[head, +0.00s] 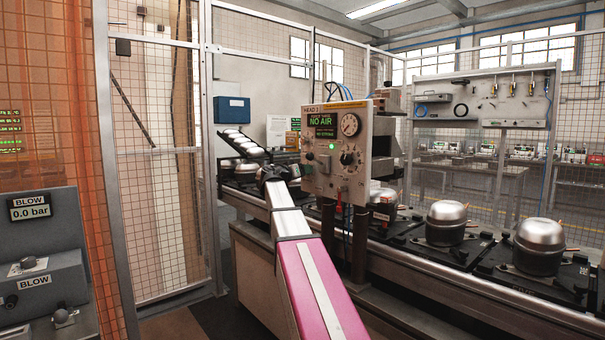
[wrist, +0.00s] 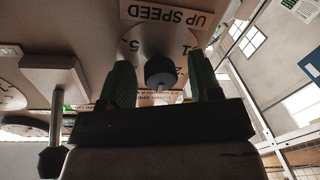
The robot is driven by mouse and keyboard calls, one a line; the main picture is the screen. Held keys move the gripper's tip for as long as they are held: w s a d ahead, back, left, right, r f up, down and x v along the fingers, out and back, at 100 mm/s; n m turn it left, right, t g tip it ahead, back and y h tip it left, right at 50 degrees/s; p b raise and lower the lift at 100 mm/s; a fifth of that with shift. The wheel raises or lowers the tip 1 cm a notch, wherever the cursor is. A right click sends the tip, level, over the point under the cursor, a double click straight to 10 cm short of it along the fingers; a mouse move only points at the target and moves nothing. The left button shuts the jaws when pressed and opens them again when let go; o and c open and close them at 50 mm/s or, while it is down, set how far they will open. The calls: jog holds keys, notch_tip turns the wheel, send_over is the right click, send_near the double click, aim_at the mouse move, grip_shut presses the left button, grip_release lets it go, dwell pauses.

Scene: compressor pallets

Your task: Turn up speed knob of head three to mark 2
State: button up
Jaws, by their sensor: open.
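In the wrist view the UP SPEED label (wrist: 165,17) appears upside down on a pale panel. By it is a round dial plate (wrist: 150,40) with numbers, among them 1 and 2. The black speed knob (wrist: 160,70) sits in front of this plate, with a pale spot at its lower edge. My gripper (wrist: 162,76) is open, one green finger on each side of the knob in the picture, with gaps visible. In the head view my gripper (head: 267,174) is small and dark at the left edge of the head panel (head: 318,180).
The panel's display (head: 322,126) reads NO AIR, beside a gauge (head: 350,125) and a black front knob (head: 346,157). In the wrist view a lever (wrist: 55,100) with a dark end stands left of the fingers. Compressors (head: 446,222) on pallets line the conveyor. Mesh fencing (head: 155,190) stands left.

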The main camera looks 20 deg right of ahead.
jog(key=shift+d, duration=0.1)
jog(key=c, duration=0.9)
jog(key=shift+n, duration=0.3)
jog(key=n, duration=0.5)
jog(key=n+g, duration=0.1)
jog(key=n, duration=0.4)
jog(key=shift+r+y, duration=0.15)
jog(key=shift+y, duration=0.15)
jog(key=shift+s+n, duration=0.1)
jog(key=shift+n, duration=0.3)
jog(key=o, duration=0.9)
